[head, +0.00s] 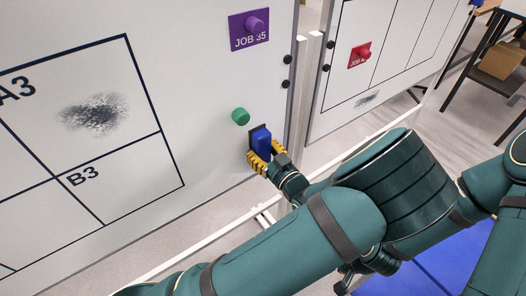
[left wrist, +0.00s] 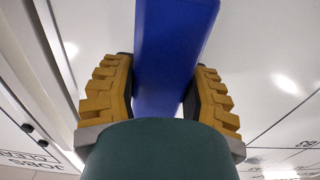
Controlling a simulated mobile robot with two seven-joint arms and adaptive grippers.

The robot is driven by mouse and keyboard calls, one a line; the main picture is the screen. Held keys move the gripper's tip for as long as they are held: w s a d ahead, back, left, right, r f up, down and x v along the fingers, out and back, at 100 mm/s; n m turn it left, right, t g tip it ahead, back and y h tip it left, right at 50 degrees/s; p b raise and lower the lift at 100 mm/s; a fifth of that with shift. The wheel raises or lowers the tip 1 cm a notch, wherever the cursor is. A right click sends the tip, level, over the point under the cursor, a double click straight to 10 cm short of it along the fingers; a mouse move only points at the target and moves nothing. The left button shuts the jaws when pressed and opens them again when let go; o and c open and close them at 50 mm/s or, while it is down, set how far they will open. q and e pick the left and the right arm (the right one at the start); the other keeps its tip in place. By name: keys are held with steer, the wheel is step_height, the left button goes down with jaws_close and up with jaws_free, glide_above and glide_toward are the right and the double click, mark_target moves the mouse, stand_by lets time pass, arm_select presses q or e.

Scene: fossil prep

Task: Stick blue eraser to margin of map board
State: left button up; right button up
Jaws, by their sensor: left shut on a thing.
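The blue eraser (head: 262,139) is at the right margin of the white map board (head: 205,85), outside the printed grid. A dark edge shows behind it; whether it touches the board I cannot tell. My left gripper (head: 263,158) is shut on the eraser from below, with a yellow finger on each side. In the left wrist view the eraser (left wrist: 172,50) stands between the two yellow fingers, and its upper end runs out of the picture. My right gripper is not clearly seen.
A green knob (head: 241,117) sits just up and left of the eraser. A purple JOB 35 tag (head: 249,30) is above. A white post (head: 306,80) separates this board from a second board (head: 390,50) with a red tag (head: 360,55). A dark smudge (head: 94,113) marks cell A3.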

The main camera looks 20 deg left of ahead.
mark_target(266, 154)
arm_select(q)
steer(key=o, duration=0.9)
steer(key=shift+o, duration=0.2)
steer(key=shift+p+v, duration=0.45)
steer(key=shift+v, duration=3.1)
